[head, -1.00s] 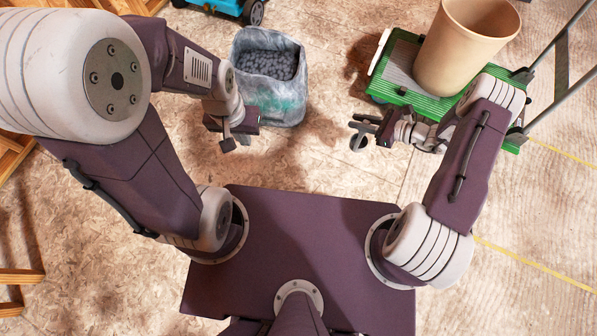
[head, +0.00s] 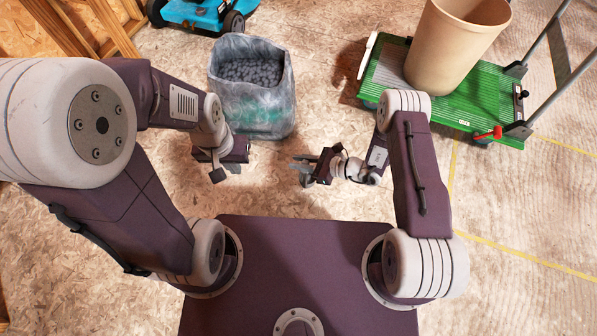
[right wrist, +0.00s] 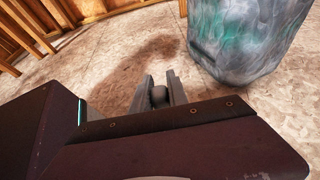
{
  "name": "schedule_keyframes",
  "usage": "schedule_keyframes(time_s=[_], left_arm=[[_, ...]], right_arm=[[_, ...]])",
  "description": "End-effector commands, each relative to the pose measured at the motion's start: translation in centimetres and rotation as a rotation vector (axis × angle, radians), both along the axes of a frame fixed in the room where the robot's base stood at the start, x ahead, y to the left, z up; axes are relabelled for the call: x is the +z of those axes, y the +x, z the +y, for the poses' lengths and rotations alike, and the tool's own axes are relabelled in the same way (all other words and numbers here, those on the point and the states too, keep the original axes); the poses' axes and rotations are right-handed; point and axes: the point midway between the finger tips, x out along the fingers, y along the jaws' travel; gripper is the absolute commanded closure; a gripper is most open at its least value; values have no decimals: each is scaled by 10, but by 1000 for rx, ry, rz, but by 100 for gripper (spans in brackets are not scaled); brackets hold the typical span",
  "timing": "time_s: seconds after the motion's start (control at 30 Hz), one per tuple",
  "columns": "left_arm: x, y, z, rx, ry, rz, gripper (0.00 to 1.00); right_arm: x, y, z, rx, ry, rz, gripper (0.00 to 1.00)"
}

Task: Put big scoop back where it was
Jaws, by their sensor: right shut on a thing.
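My right gripper (head: 304,170) is in front of the bag and to its right, above the floor. It is shut on a small grey rounded thing (right wrist: 158,95), seen between the fingers in the right wrist view. This thing fits the big scoop, but most of it is hidden, so I cannot tell its full shape. My left gripper (head: 219,172) hangs just in front of the bag. Its fingers are too small and dark to tell whether they are open. The translucent bag (head: 252,107) stands open and upright, filled with dark grey pellets.
A green platform cart (head: 470,100) at the right carries a tall tan bin (head: 450,45). A long white thing (head: 368,54) lies at its left edge. A blue machine (head: 196,12) stands at the back. Wooden framing is at the far left. Floor between bag and cart is clear.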

Motion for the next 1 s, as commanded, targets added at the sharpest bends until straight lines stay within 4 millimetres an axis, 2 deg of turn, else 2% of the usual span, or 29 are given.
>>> schedule_keyframes(time_s=[0.17,0.4,0.6,0.77,0.8,0.83,1.0], left_arm=[[-4,0,0,0,0,0,100],[-40,0,0,0,0,0,100],[-34,0,0,0,0,0,100],[-38,0,0,0,0,0,100],[-36,0,0,0,0,0,100],[-36,0,0,0,0,0,100],[-36,0,0,0,0,0,100]], right_arm=[[-4,-1,3,-2,1,0,100],[-46,-1,3,-1,1,0,100],[-41,0,3,-1,1,0,100],[-45,0,3,-1,1,0,100],[-44,0,3,-1,1,0,69],[-44,0,2,-1,1,0,61],[-44,0,3,-1,1,0,59]])
